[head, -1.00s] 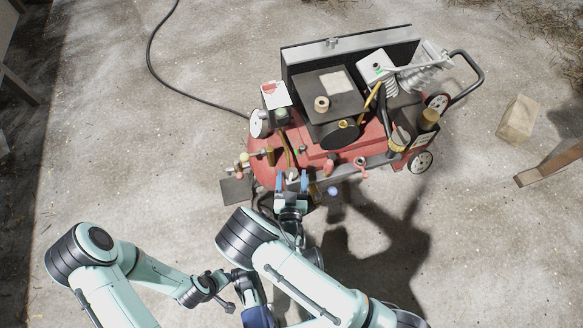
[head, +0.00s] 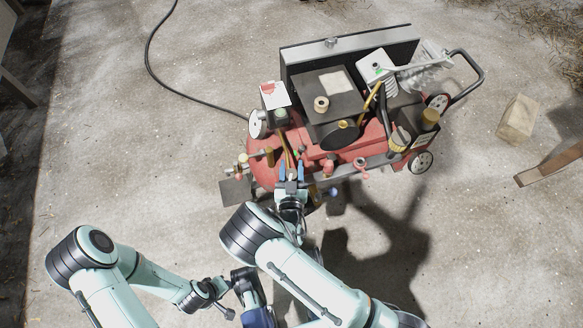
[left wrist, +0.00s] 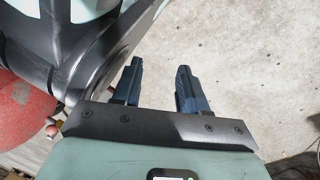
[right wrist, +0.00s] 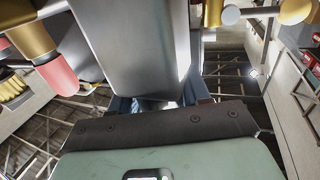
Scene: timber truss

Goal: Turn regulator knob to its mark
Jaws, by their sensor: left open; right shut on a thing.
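The regulator knob is a grey block-like part at the near side of the red compressor (head: 262,172). In the head view it is mostly hidden by my right gripper (head: 291,172), whose blue fingers are close on both sides of it. In the right wrist view the smooth grey knob (right wrist: 140,45) fills the space between the fingers of my right gripper (right wrist: 158,102), shut on it. No mark on the knob can be made out. My left gripper (left wrist: 157,68) is open and empty, over bare concrete in the left wrist view.
Brass and red fittings (head: 328,167) stand close to the right of my right gripper. A brass valve (head: 269,156) is to its left. A black hose (head: 150,55) runs over the floor. A wooden block (head: 518,119) lies at the right. The concrete around the compressor is mostly clear.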

